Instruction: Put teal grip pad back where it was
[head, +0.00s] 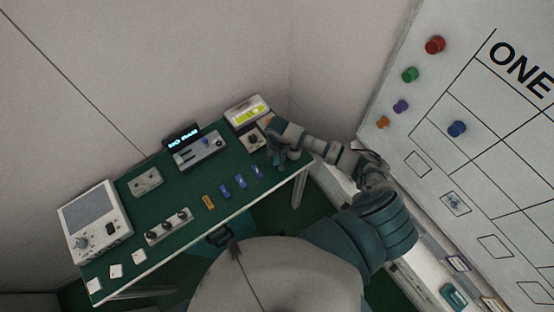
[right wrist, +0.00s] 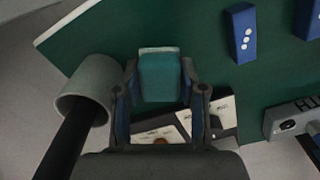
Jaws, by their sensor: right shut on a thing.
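The teal grip pad (right wrist: 160,76) is a small teal block with a pale far edge. In the right wrist view it sits between the two fingers of my right gripper (right wrist: 160,98), which is shut on it, above the green bench. In the head view my right gripper (head: 277,148) is over the right end of the bench, beside a yellow-screened device; the pad cannot be made out there. My left gripper does not show.
The green bench (head: 152,222) holds a grey-white box (head: 95,222), a knob strip (head: 169,227), a display unit (head: 200,150) and a yellow-screened device (head: 246,111). Blue blocks (head: 241,181) lie near its front edge. A grey cylinder (right wrist: 88,88) stands close left of my gripper. A whiteboard (head: 470,130) is at right.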

